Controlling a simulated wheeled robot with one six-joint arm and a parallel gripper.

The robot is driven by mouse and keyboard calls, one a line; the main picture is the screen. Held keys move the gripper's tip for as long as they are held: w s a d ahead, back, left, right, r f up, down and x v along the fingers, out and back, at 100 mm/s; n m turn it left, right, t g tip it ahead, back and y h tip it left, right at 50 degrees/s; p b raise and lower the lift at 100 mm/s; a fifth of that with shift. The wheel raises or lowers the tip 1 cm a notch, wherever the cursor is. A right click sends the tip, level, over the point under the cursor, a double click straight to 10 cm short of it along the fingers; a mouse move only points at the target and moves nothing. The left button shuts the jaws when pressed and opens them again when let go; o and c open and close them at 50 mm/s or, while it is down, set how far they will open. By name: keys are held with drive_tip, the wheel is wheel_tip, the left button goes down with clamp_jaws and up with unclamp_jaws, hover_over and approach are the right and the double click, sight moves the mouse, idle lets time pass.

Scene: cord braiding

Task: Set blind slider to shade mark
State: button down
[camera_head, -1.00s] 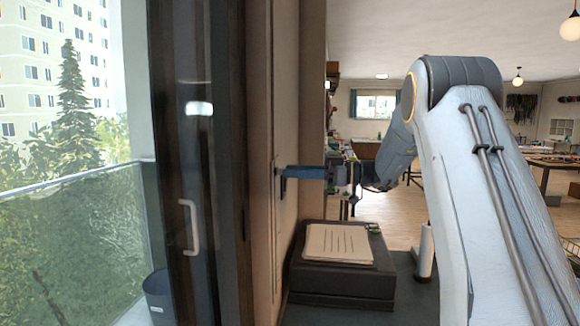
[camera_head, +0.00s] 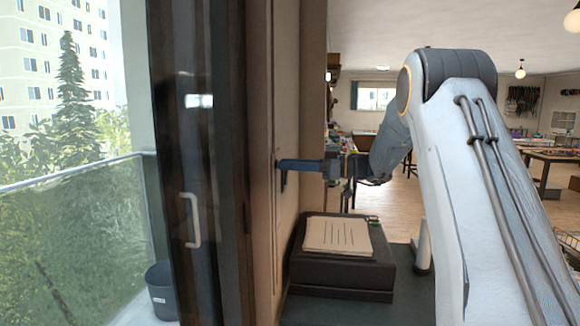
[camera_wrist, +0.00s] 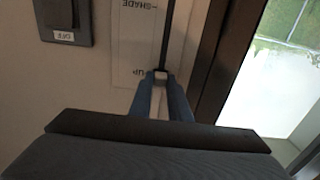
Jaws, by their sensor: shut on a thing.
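The blind slider is a small light knob (camera_wrist: 160,75) on a dark straight track (camera_wrist: 167,35) in the wrist view. Beside the track is a pale plate (camera_wrist: 135,45) with the words SHADE and UP, upside down in this view. My gripper (camera_wrist: 160,86) is shut on the knob with its two blue fingers, one on each side. In the head view my gripper (camera_head: 283,166) reaches left to the wall, and the knob is mostly hidden by the fingertips.
A dark switch box (camera_wrist: 66,20) labelled OFF is on the wall beside the plate. A dark door frame (camera_head: 200,130) with a white handle (camera_head: 191,220) stands left of the wall. Below my gripper, a black box (camera_head: 345,275) bears papers (camera_head: 338,236).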

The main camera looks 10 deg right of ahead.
drive_tip(key=shift+f+b, duration=5.05)
drive_tip(key=shift+b, duration=0.1)
drive_tip(key=c, duration=1.6)
unclamp_jaws()
drive_tip(key=shift+r, duration=0.1)
drive_tip(key=shift+c, duration=0.2)
drive_tip(key=shift+d, duration=0.1)
drive_tip(key=b+v, duration=0.2)
drive_tip(key=v, duration=0.5)
drive_tip(key=shift+d+b, duration=0.3)
drive_tip(key=shift+d, duration=0.05)
drive_tip(key=shift+s, duration=0.2)
